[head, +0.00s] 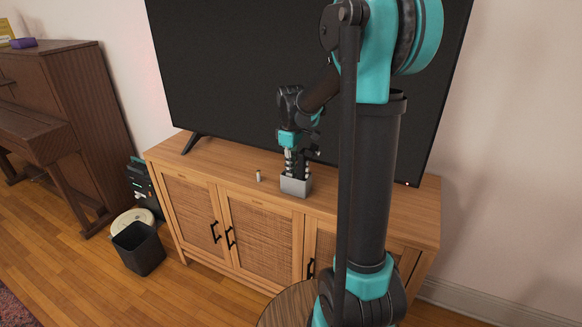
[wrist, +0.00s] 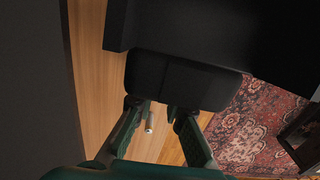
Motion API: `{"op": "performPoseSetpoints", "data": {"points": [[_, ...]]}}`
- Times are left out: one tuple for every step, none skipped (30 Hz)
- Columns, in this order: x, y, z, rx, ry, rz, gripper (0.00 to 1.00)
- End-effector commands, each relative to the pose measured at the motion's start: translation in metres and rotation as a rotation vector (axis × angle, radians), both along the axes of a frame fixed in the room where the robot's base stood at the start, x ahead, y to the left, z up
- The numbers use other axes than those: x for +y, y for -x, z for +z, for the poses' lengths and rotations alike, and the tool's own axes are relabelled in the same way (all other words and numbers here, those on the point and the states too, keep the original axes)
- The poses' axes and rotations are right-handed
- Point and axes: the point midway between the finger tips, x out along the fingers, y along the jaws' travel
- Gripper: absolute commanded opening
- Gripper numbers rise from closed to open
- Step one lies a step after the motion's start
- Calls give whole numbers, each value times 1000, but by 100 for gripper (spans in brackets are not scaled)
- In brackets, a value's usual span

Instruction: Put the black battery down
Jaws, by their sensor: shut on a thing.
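The black battery (wrist: 183,80) is a dark, blocky thing with rounded corners at the fingertips in the wrist view. In the head view it looks like a small grey box (head: 295,187) under my gripper, low over or touching the wooden cabinet top (head: 226,165). I cannot tell whether it rests there. My gripper (head: 294,172) points down and is shut on it; its two fingers also show in the wrist view (wrist: 158,108). The fingertips are partly hidden by the battery in the head view.
A small pale cylinder (head: 258,176) stands on the cabinet just left of the battery. A large television (head: 240,80) stands close behind. The cabinet top further left is clear. A black bin (head: 138,250) stands on the floor at left.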

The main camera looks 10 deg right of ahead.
Motion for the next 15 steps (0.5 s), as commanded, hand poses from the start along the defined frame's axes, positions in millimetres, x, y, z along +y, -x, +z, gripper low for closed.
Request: {"op": "performPoseSetpoints", "data": {"points": [[0,0,-1,0,0,0,0],[0,0,-2,0,0,0,0],[0,0,-3,0,0,0,0],[0,0,-3,0,0,0,0],[0,0,-3,0,0,0,0],[0,0,-3,0,0,0,14],[0,0,-3,0,0,0,18],[0,0,-3,0,0,0,20],[0,0,-3,0,0,0,20],[0,0,-3,0,0,0,20],[0,0,-3,0,0,0,20],[0,0,-3,0,0,0,20],[0,0,-3,0,0,0,20],[0,0,-3,0,0,0,20],[0,0,-2,0,0,0,20]]}}
